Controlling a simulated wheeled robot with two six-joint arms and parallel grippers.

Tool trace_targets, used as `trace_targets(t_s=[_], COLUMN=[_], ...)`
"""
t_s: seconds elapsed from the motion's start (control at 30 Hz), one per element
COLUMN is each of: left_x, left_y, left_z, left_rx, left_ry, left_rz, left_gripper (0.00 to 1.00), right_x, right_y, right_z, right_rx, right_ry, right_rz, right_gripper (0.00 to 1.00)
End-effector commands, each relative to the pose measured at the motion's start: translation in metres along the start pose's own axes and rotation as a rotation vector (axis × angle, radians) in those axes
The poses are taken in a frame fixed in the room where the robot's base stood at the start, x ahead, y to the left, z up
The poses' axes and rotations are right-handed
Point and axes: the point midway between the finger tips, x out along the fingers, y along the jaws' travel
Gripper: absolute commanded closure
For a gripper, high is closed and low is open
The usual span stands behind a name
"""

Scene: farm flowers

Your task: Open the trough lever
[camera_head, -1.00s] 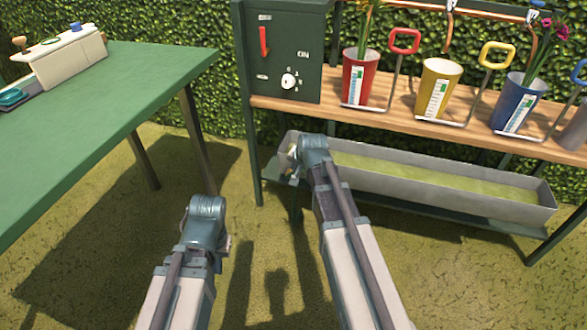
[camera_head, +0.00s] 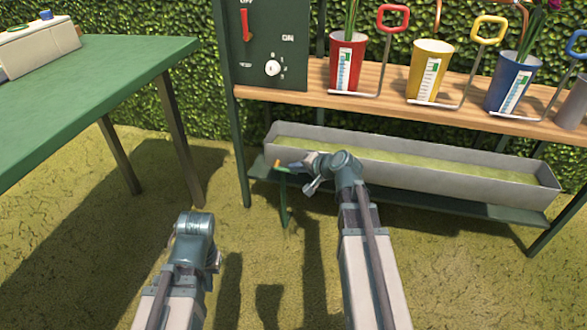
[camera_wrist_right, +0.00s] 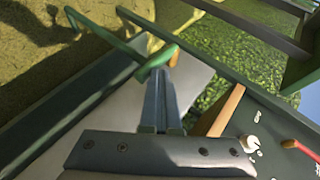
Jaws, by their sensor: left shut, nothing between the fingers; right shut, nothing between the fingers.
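The long grey trough (camera_head: 420,182) lies on the low shelf of the stand in the head view. A thin green lever (camera_head: 284,169) with an orange spot shows at its left front end. In the right wrist view a green bar with a rounded end (camera_wrist_right: 157,63) lies just beyond the fingertips. My right gripper (camera_head: 293,166) points left at the lever, and its fingers (camera_wrist_right: 163,88) are shut with nothing between them. Whether they touch the lever I cannot tell. My left gripper (camera_head: 214,262) is low in front, away from the trough, shut and mostly hidden behind its wrist.
A dark green panel (camera_head: 288,30) with a red switch (camera_head: 245,25) and a white knob (camera_head: 272,68) stands above the trough's left end. Red (camera_head: 346,65), yellow (camera_head: 429,70) and blue (camera_head: 511,85) pots stand on the wooden shelf. A green table (camera_head: 90,90) is at left.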

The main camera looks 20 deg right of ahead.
Motion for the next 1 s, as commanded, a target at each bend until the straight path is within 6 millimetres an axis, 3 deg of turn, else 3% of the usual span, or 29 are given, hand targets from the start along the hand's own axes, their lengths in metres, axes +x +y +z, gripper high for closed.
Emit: trace_targets(t_s=[0.77,1.0], left_x=[0.005,-0.015], left_y=[0.001,-0.002], left_z=[0.0,0.001], left_rx=[0.0,0.0], left_ry=[0.0,-0.001], left_rz=[0.0,0.0], left_gripper=[1.0,1.0], right_x=[0.001,-0.01], right_y=[0.007,-0.011], right_z=[0.002,0.001], right_rx=[-0.003,-0.003], right_ry=[-0.005,-0.004], right_rz=[0.008,0.005], right_gripper=[1.0,1.0])
